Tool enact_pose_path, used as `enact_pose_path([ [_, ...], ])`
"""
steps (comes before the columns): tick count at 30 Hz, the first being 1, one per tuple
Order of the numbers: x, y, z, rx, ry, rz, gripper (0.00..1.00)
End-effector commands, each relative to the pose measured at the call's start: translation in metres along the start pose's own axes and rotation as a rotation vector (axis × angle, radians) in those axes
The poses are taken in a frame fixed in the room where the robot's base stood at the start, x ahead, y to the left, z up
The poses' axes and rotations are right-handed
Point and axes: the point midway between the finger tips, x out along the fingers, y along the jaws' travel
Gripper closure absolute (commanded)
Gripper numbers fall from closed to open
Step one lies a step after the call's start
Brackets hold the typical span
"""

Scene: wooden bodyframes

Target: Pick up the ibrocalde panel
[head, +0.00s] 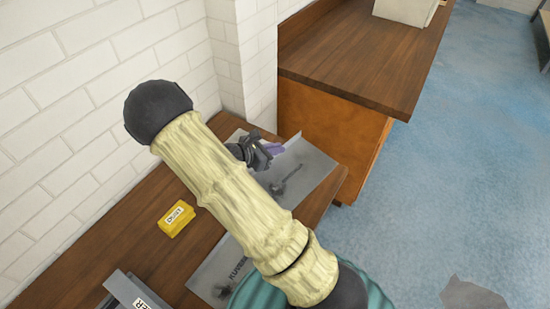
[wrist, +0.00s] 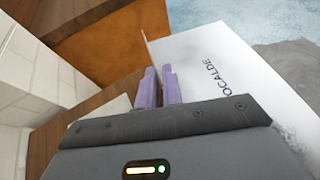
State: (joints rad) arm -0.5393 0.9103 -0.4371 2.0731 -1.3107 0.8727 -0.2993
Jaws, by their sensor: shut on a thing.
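The ibrocalde panel (wrist: 245,75) is a thin pale sheet in the wrist view, with dark letters of which "OCALDE" can be read. The purple fingers of my gripper (wrist: 158,78) are shut on its near left edge. In the head view, my gripper (head: 272,149) is at the far end of the wooden bench, at the left edge of a grey panel (head: 312,172) with dark marks on it. My arm hides part of this panel. I cannot tell whether it is clear of the bench top.
A yellow labelled block (head: 177,218) sits on the wooden bench (head: 150,245) by the white brick wall. Another grey panel (head: 215,270), lettered "KUVE", lies nearer, partly behind my arm. A higher wooden counter (head: 365,55) stands beyond. Blue floor is open at right.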

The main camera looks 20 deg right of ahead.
Motion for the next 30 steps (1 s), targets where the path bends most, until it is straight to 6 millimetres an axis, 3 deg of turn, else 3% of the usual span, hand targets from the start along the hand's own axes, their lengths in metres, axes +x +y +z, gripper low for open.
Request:
enact_pose_path([
  [22, -0.004, 0.000, 0.008, -0.002, -0.002, 0.002, 1.00],
  [30, -0.029, 0.002, 0.021, -0.038, -0.003, 0.077, 1.00],
])
